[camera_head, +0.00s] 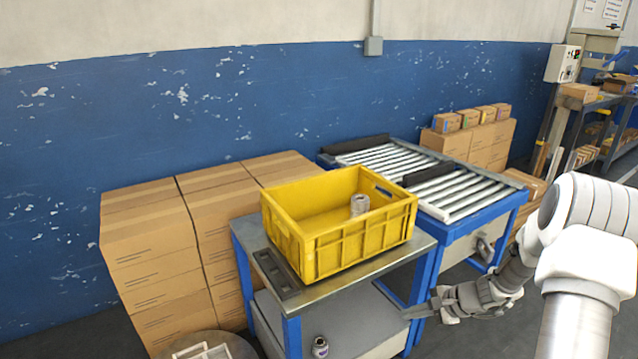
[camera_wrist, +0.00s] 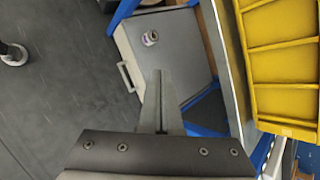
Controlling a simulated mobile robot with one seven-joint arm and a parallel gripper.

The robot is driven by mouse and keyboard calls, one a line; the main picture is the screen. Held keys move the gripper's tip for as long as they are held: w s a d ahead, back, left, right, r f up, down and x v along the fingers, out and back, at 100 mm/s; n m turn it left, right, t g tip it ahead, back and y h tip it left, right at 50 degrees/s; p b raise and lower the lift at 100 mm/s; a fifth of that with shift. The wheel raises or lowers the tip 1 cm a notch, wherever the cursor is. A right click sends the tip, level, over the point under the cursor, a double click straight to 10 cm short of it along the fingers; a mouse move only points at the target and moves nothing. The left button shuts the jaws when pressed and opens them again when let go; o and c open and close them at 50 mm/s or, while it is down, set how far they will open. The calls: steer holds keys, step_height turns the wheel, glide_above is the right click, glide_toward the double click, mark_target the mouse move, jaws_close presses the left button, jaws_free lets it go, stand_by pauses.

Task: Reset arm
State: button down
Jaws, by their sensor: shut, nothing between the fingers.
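My gripper (camera_head: 421,310) is at the right front of the blue-framed table, beside its front right leg and below the tabletop, in the head view. In the wrist view my gripper (camera_wrist: 160,76) has its fingers together with nothing between them. It points toward the table's lower shelf (camera_wrist: 178,35). My white arm reaches in from the right in the head view.
A yellow crate (camera_head: 350,239) holding a grey roll (camera_head: 359,204) stands on the metal tabletop (camera_head: 400,254). A small can (camera_head: 320,346) stands on the lower shelf. A roller conveyor (camera_head: 465,197) adjoins behind. Cardboard boxes (camera_head: 155,245) are stacked left. Floor left in the wrist view is mostly clear.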

steer(key=s+a+r+n+g+h, duration=0.1)
steer(key=s+a+r+n, duration=0.2)
steer(key=r, duration=0.4)
steer(key=s+a+r+n+h, duration=0.1)
steer(key=s+a+r+n, duration=0.25)
steer(key=r, duration=0.35)
steer(key=s+a+r+n+g, duration=0.1)
steer(key=s+a+r+n, duration=0.2)
steer(key=r, duration=0.4)
steer(key=s+r+n+t+h, duration=0.1)
steer(key=s+r+n+h, duration=0.15)
steer(key=s+r, duration=0.45)
steer(key=s+r+n+t+h, duration=0.2)
steer(key=s+r+n, duration=0.15)
steer(key=s, duration=0.75)
step_height(320, 180, up, 20)
steer(key=p, duration=2)
steer(key=shift+s+d+p, duration=0.3)
steer(key=shift+s+d, duration=0.05)
steer(key=shift+s, duration=0.05)
steer(key=shift+h, duration=0.25)
